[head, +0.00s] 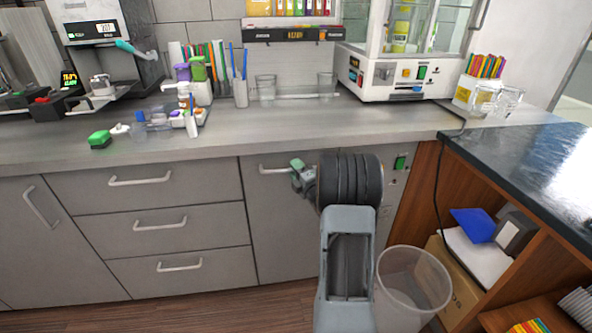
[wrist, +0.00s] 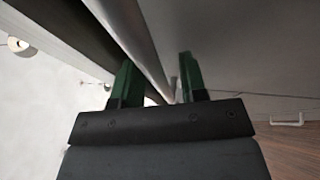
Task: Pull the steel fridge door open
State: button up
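The grey steel fridge door (head: 272,225) is a flat panel under the counter, right of the drawers, and looks closed. Its horizontal bar handle (head: 270,169) is near the top edge; the right part is hidden behind my gripper (head: 299,177). In the wrist view a metal bar (wrist: 138,40), which looks like the handle, runs diagonally between the two dark green fingers of my gripper (wrist: 157,75). The fingers are apart, with a gap visible between the bar and the right finger. The door face (wrist: 235,50) fills the right side there.
Drawers (head: 160,223) with bar handles are left of the door. A translucent bin (head: 412,285) stands on the floor to the right, beside a wooden shelf unit (head: 425,185). The counter (head: 300,128) overhangs above. The floor before the drawers is clear.

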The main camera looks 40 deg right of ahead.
grip_shut()
dwell(0.4)
